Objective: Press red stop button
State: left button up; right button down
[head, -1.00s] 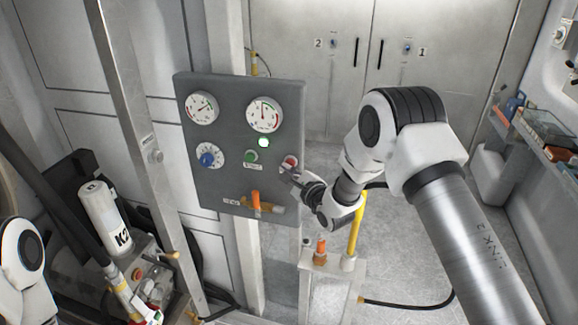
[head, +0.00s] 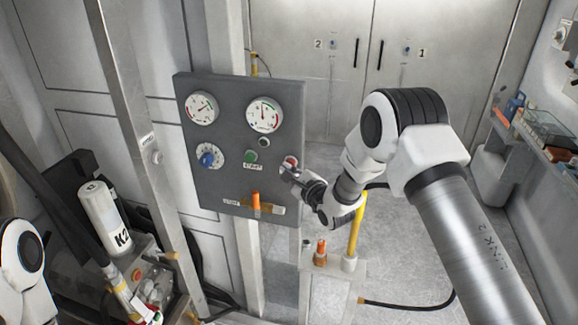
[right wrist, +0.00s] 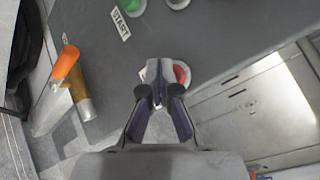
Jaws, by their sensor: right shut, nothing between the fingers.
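The red stop button (head: 290,160) sits at the right edge of the grey control panel (head: 222,178), right of the green start button (head: 251,156). In the right wrist view the red button (right wrist: 180,75) shows partly behind the fingertips. My right gripper (head: 287,171) is shut and empty, its tips at the lower part of the button; I cannot tell whether they touch it. The right gripper (right wrist: 158,72) also shows shut in the right wrist view. The indicator lamp (head: 264,142) above the buttons is dark. My left gripper is not in view.
The panel also carries two gauges (head: 264,115), a blue knob (head: 207,159) and an orange-handled valve (head: 256,201) below the buttons. A yellow post (head: 356,222) stands below my right arm. A cluttered shelf (head: 540,135) runs along the right wall.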

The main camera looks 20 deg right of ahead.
jog(key=shift+s+a, duration=0.45)
jog(key=shift+s, duration=0.25)
jog(key=s+a, duration=0.1)
jog(key=s, duration=0.1)
jog(key=s+a, duration=0.1)
jog(key=s, duration=0.1)
jog(key=shift+a, duration=0.4)
dwell(0.3)
